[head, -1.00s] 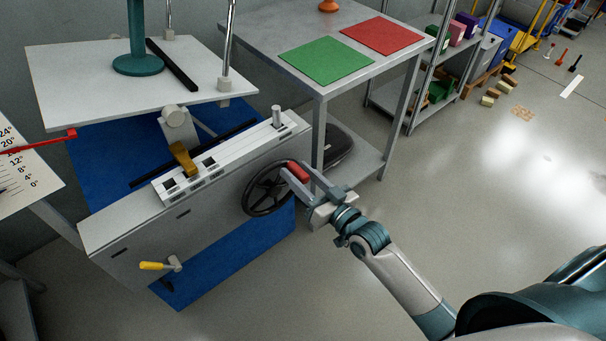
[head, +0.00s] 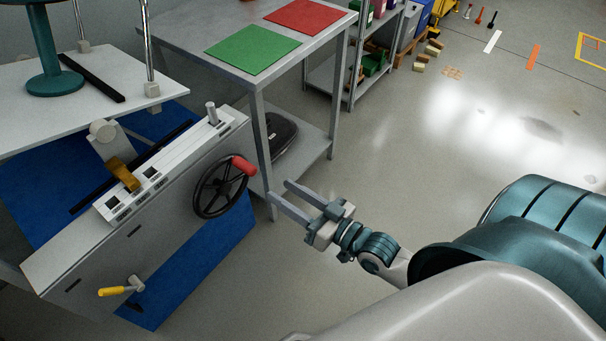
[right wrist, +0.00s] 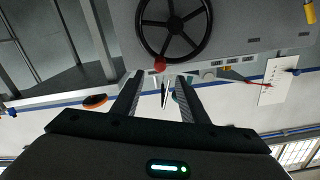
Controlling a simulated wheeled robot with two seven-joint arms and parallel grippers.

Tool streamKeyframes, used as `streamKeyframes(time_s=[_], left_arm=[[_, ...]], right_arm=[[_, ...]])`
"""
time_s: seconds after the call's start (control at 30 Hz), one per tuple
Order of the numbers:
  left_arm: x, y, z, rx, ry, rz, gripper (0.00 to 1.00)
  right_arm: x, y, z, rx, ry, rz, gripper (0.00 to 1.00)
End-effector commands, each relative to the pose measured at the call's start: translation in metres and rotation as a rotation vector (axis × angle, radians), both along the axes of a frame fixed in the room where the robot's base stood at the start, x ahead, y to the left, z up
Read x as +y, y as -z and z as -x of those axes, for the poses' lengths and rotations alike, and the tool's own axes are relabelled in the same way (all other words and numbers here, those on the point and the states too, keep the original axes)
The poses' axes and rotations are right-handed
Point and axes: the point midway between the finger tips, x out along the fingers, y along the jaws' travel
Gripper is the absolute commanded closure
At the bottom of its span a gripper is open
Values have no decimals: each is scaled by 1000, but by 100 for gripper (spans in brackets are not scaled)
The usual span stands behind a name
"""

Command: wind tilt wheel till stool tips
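The tilt wheel (head: 221,188) is a black spoked handwheel on the side of the grey rig, with a red handle (head: 243,166) at its upper right rim. My right gripper (head: 278,198) is open and empty, to the right of the wheel and apart from the handle. In the right wrist view the wheel (right wrist: 175,25) and its red handle (right wrist: 160,64) lie beyond the spread fingers. The teal stool (head: 50,85) stands upright on the white platform (head: 40,122); its top is cut off. A white scale card (right wrist: 272,85) with a red pointer shows in the right wrist view. My left gripper is out of view.
A grey table (head: 190,36) with a green mat (head: 252,50) and a red mat (head: 303,15) stands behind the wheel. A yellow-handled lever (head: 115,291) sits low on the rig. Open floor lies to the right.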

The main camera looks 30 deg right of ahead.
Motion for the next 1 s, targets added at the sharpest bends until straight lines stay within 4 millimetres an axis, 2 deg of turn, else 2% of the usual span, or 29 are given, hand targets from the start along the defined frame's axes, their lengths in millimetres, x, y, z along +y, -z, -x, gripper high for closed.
streamKeyframes(time_s=[0.1,0.33,1.0], left_arm=[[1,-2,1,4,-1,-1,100],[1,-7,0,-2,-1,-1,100],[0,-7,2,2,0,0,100]], right_arm=[[-6,1,18,2,-2,1,60],[-13,0,38,1,0,-1,60],[-15,0,42,0,0,-1,60]])
